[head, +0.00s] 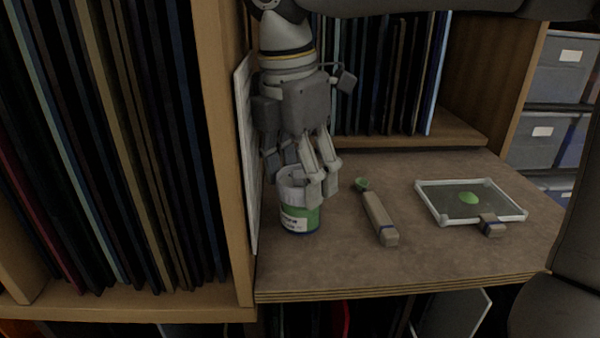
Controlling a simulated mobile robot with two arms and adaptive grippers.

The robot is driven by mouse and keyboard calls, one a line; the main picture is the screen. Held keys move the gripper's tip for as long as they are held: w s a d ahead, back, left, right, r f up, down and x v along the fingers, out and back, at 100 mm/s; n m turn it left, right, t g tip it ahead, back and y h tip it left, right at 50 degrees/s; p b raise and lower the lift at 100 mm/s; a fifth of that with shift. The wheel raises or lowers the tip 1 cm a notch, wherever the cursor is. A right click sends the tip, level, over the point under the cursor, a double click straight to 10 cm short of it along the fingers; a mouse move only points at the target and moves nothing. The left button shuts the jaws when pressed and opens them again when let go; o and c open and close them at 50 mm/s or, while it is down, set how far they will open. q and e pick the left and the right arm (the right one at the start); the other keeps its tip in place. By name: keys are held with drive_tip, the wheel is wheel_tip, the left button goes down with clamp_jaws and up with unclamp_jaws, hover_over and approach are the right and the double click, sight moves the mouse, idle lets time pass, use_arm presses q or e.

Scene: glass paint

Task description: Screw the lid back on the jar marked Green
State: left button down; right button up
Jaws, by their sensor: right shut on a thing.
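A small jar (300,219) with a green and white label and a blue base stands upright near the left end of the brown worktop. A pale grey lid (289,190) shows at the jar's top, between my fingers. My right gripper (301,181) comes down from above and is shut on the lid. Its fingers hide part of the lid and the jar's upper right side. I cannot tell how tightly the lid sits on the jar, and the label's word is too small to read. My left gripper is not in view.
A tool with a grey-brown handle (379,216) and green tip lies right of the jar. A pale-framed glass tray (435,206) with green paint lies further right, a small block at its front edge. The front worktop is clear.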

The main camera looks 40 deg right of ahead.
idle(0.3)
drive_tip(key=m, duration=0.6)
drive_tip(key=shift+g, duration=0.4)
drive_tip(key=o, duration=0.9)
drive_tip(key=o, duration=0.3)
drive_tip(key=shift+o, duration=0.2)
drive_tip(key=shift+d+r+p, duration=0.1)
drive_tip(key=shift+r+p, duration=2.55)
drive_tip(key=shift+r, duration=0.45)
